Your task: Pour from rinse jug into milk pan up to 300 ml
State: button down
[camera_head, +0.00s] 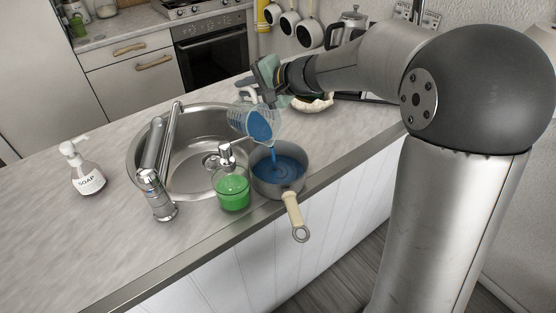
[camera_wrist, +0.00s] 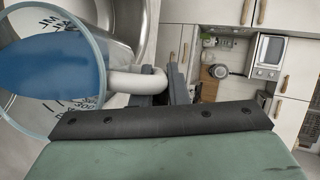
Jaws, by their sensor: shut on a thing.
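The rinse jug (camera_head: 258,124) is a clear measuring jug with blue liquid in it. It is tilted over the milk pan, and a thin blue stream runs from it into the pan. The milk pan (camera_head: 291,191) is grey with a cream handle and stands on the counter right of the sink, with blue liquid inside. My gripper (camera_head: 262,92) is shut on the jug's white handle. In the wrist view, the jug (camera_wrist: 60,75) fills the left side, and its handle (camera_wrist: 135,81) sits between the fingers of my gripper (camera_wrist: 165,85). The pan's volume marks cannot be read.
A glass dispenser of green liquid (camera_head: 232,190) stands close to the pan's left side. The sink (camera_head: 190,179) and its tap (camera_head: 155,190) lie further left, with a soap bottle (camera_head: 88,176) beyond. A white bowl (camera_head: 312,104) is behind the pan. The front left counter is clear.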

jog(key=shift+s+d+r+t+y+b, duration=0.3)
jog(key=shift+s+r+y+b, duration=0.15)
jog(key=shift+b, duration=0.8)
dwell(0.5)
